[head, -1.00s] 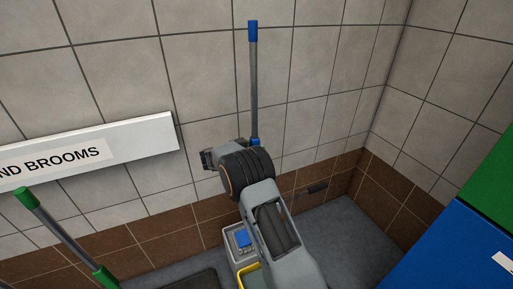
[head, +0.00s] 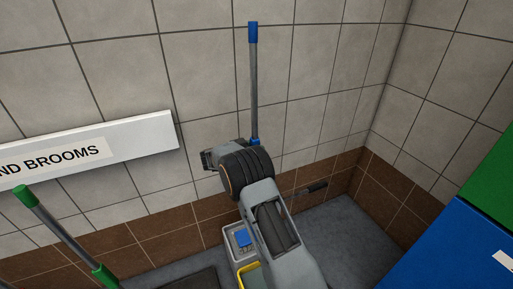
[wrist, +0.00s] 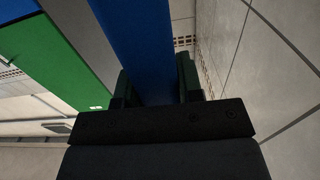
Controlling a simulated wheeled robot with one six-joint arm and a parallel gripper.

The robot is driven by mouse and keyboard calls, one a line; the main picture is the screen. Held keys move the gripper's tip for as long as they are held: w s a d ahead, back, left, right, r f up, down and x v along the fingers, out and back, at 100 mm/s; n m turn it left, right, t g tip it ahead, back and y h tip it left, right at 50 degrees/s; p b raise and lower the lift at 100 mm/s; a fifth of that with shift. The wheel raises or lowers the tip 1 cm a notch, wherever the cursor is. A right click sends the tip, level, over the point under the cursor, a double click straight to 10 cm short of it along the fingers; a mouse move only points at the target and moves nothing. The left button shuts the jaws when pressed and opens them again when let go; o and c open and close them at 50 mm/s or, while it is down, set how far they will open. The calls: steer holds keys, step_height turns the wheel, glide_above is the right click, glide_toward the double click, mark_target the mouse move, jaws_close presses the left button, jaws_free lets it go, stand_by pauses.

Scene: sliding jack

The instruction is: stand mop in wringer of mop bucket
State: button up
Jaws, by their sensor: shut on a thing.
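The mop with a grey pole and blue end (head: 253,75) stands upright near the tiled wall in the head view. My gripper (wrist: 152,95) is shut on the blue grip of the mop pole (wrist: 135,40), which fills the middle of the wrist view. The mop bucket (head: 249,275) has a yellow edge and stands on the floor below my arm. A grey wringer part with a blue piece (head: 243,239) shows at its far side. My arm covers part of the bucket, and I cannot tell where the pole's lower end is.
A green-ended pole (head: 65,235) leans at the left, below a white sign rail (head: 90,150). A dark handle (head: 313,188) sticks out right of my arm. Blue and green cabinets (head: 460,245) stand at the right. Grey floor (head: 350,240) is clear between.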

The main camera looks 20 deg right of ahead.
stand_by(0.3)
steer(key=o, duration=1.1)
steer(key=shift+f, duration=0.1)
steer(key=shift+a, duration=0.1)
